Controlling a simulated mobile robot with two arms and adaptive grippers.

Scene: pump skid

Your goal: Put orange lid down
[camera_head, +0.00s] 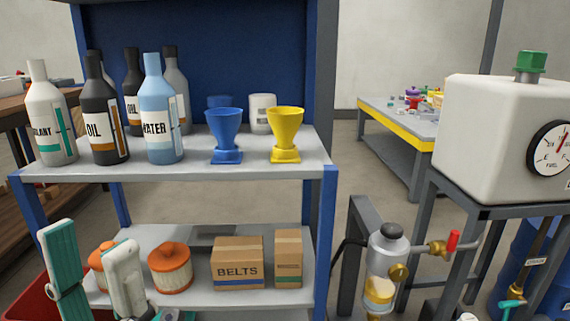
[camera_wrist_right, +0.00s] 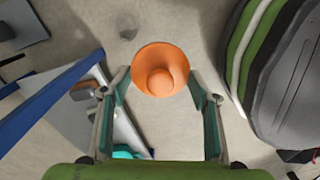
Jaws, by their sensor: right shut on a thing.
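The orange lid (camera_wrist_right: 160,82), round with a knob in its middle, shows in the right wrist view between the fingertips of my right gripper (camera_wrist_right: 157,74). The gripper is shut on it, and grey floor shows behind it. The right gripper and this lid do not show in the head view. My left gripper (camera_head: 86,240) is at the lower left of the head view, its two teal-and-white fingers apart with nothing seen between them. It is in front of the lower shelf.
The upper shelf (camera_head: 235,172) holds several bottles, a blue funnel (camera_head: 225,135) and a yellow funnel (camera_head: 286,134). The lower shelf holds orange-topped canisters (camera_head: 170,268) and boxes (camera_head: 237,262). A white tank (camera_head: 490,130) and red-handled valve (camera_head: 452,243) stand right.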

